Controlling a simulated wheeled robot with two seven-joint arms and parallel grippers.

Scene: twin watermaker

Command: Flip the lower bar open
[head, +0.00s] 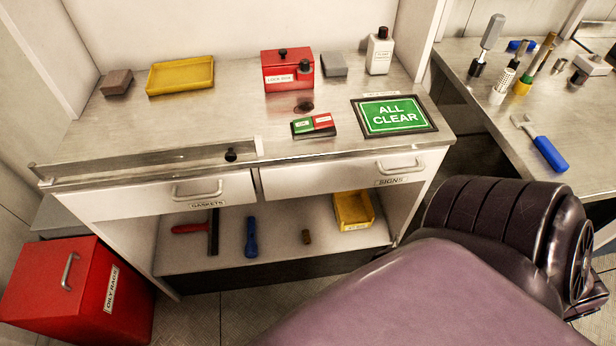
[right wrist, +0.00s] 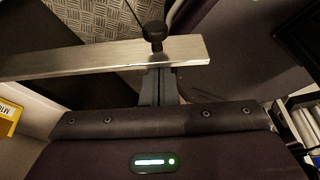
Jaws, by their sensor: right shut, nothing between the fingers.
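In the right wrist view, a flat metal bar (right wrist: 90,60) runs across the picture and ends a little right of the middle. A black knob (right wrist: 155,32) stands near that end. My right gripper (right wrist: 160,85) is shut and empty, right by the bar below the knob; the bar covers its fingertips, so contact is unclear. In the head view, a metal bar (head: 110,167) lies along the counter's left front edge, with a black knob (head: 231,155) near its right end. I cannot tell whether both views show the same bar. My purple arm hides the right gripper in the head view. My left gripper is out of view.
Two drawers, labelled GASKETS (head: 150,196) and SIGNS (head: 330,178), are closed under the counter. Below, an open shelf (head: 280,252) holds tools and a yellow bin (head: 353,211). A red OILY RAGS box (head: 70,300) stands at left. A side bench (head: 490,120) carries tools.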

